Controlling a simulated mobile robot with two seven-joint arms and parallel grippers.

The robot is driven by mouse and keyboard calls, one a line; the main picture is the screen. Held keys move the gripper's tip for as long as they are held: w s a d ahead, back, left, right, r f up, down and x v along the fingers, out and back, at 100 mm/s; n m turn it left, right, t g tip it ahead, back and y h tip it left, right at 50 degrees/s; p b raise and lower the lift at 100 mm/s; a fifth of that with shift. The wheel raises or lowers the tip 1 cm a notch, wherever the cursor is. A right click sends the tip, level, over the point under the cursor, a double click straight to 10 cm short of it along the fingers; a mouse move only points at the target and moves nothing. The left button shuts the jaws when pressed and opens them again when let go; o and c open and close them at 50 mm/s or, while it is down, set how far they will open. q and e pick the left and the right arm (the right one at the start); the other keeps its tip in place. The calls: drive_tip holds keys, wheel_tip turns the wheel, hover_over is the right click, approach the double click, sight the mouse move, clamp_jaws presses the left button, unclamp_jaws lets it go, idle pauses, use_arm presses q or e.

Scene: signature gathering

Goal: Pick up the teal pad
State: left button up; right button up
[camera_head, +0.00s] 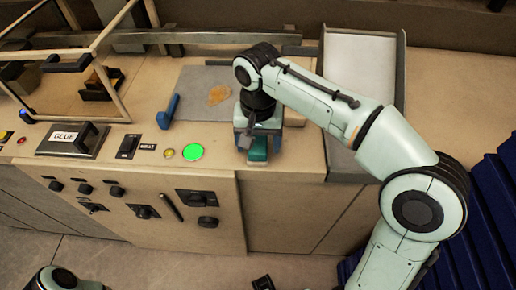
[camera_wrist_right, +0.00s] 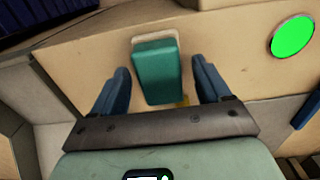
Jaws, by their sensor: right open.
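The teal pad (camera_wrist_right: 156,72) is a small block with a paler base under its far end. In the right wrist view it lies between the two blue fingers of my right gripper (camera_wrist_right: 160,88), with a gap on each side. In the head view the teal pad (camera_head: 258,149) shows just below my right gripper (camera_head: 259,140), near the counter's front edge, partly hidden by it. The right gripper is open and points down over the pad. My left gripper is not in view; only a bit of pale arm shows at the bottom left.
A grey mat (camera_head: 206,82) holds an orange-brown piece (camera_head: 219,94) and a blue item (camera_head: 168,111). A grey-walled tray (camera_head: 402,75) stands at right. Blue ridged crates (camera_head: 490,215) are at far right.

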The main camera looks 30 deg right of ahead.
sight(258, 142)
drive_tip(key=shift+f, duration=0.1)
drive_tip(key=shift+c, duration=0.3)
drive_tip(key=c, duration=1)
drive_tip(key=shift+o, duration=0.2)
drive_tip(key=shift+r, duration=0.75)
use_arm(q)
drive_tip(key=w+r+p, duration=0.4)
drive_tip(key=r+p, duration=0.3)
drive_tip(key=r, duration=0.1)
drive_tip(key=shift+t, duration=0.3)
use_arm(e)
wheel_tip(258, 142, up, 18)
drive_tip(key=shift+r, duration=0.25)
